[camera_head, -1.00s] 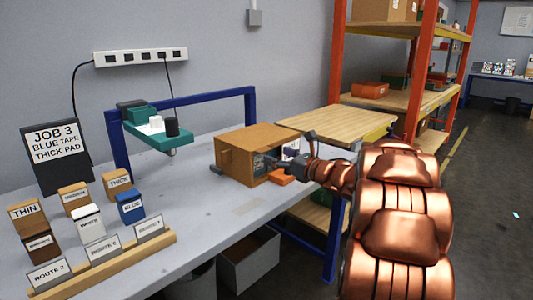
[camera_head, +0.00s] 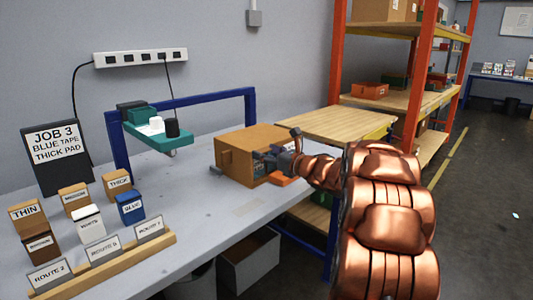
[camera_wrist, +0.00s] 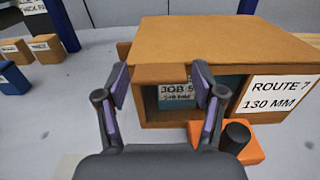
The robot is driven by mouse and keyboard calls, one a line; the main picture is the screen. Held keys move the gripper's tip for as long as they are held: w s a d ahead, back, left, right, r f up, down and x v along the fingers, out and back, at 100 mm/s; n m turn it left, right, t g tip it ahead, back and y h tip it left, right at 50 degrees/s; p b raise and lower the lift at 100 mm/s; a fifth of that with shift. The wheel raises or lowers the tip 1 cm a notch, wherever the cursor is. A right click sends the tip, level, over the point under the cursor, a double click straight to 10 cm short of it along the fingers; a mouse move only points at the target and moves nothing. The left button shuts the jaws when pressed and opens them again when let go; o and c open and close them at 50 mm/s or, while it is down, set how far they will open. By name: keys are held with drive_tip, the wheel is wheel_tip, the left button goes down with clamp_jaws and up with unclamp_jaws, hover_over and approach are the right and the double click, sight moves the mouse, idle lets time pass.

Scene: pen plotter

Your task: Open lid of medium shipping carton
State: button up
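The brown carton (camera_head: 238,143) stands on the grey bench in the head view. It fills the upper right of the wrist view, where its flat top (camera_wrist: 225,38) shows. A brown flap-like edge (camera_wrist: 160,73) hangs at its near left side, above a dark opening with a "JOB 5" label (camera_wrist: 176,91) inside. My gripper (camera_wrist: 160,88) is open, with one finger on each side of this edge in the picture. I cannot tell whether the fingers touch it. In the head view my gripper (camera_head: 273,158) is at the carton's near right side, partly hiding it.
An orange block (camera_wrist: 245,150) with a black cylinder (camera_wrist: 236,137) lies close in front of the carton. Labelled small boxes (camera_head: 90,222) and a teal plotter part (camera_head: 158,138) are to the left. A wooden surface (camera_head: 340,123) lies behind right. The bench between is mostly clear.

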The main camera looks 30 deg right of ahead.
clamp_jaws()
idle(0.3)
